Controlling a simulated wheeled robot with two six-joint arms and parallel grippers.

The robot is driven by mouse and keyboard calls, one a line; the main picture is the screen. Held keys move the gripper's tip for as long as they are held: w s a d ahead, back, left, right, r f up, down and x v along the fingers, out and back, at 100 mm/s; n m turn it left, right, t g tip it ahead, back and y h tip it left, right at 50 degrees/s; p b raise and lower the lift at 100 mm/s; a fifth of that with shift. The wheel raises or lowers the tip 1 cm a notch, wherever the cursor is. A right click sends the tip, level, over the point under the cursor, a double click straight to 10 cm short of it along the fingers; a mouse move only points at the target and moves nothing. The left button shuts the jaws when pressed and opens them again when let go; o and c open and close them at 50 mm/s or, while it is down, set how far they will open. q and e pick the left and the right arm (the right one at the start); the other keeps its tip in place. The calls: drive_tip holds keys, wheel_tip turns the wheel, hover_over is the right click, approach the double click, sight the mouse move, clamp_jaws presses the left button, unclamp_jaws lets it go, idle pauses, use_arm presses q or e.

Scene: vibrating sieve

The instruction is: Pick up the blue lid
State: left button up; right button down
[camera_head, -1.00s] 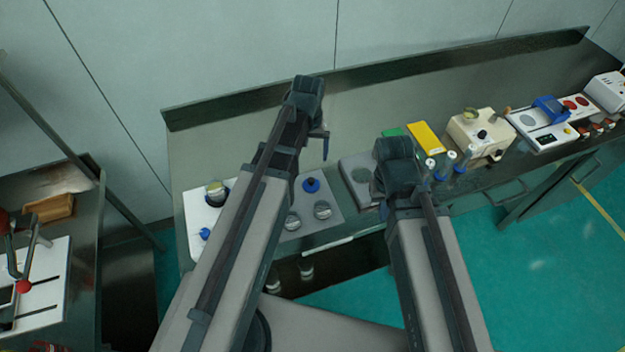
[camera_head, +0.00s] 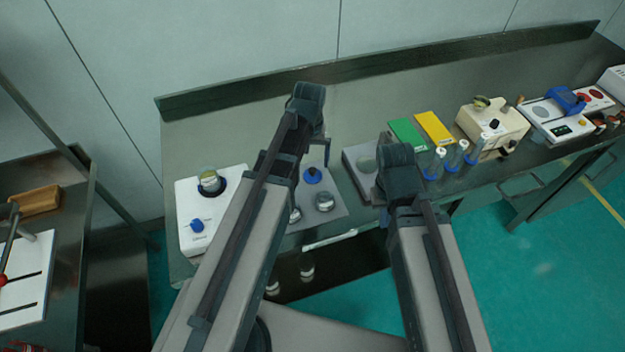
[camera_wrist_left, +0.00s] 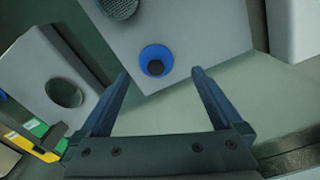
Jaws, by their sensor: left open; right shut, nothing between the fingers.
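The blue lid (camera_head: 312,176), round with a dark knob, rests on a grey plate (camera_head: 337,211) on the bench. In the left wrist view the lid (camera_wrist_left: 146,54) appears near the centre, just beyond my left fingertips. My left gripper (camera_wrist_left: 160,73) is open and empty, its fingers apart. In the head view my left gripper (camera_head: 326,152) is mostly hidden by my own wrist, just behind the lid. My right gripper (camera_head: 381,216) is shut and empty, partly hidden by its wrist, to the right of the plate.
Two round metal mesh pieces (camera_head: 324,202) share the plate. A white device (camera_head: 188,231) stands left and a grey scale (camera_head: 352,158) right. Green (camera_head: 407,133) and yellow (camera_head: 434,127) boxes, blue-based bottles (camera_head: 456,154) and a beige machine (camera_head: 490,123) stand further right. The bench's back is clear.

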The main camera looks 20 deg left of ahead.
sight(312, 169)
use_arm(q)
drive_tip(key=f+b, duration=0.5)
drive_tip(key=shift+w+d+f, duration=0.2)
drive_tip(key=shift+d, duration=0.1)
drive_tip(key=shift+r, duration=0.1)
drive_tip(key=c, duration=1.4)
drive_tip(key=shift+o, duration=0.2)
drive_tip(key=shift+r, duration=0.15)
wheel_tip(312, 169, up, 10)
drive_tip(key=p, duration=1)
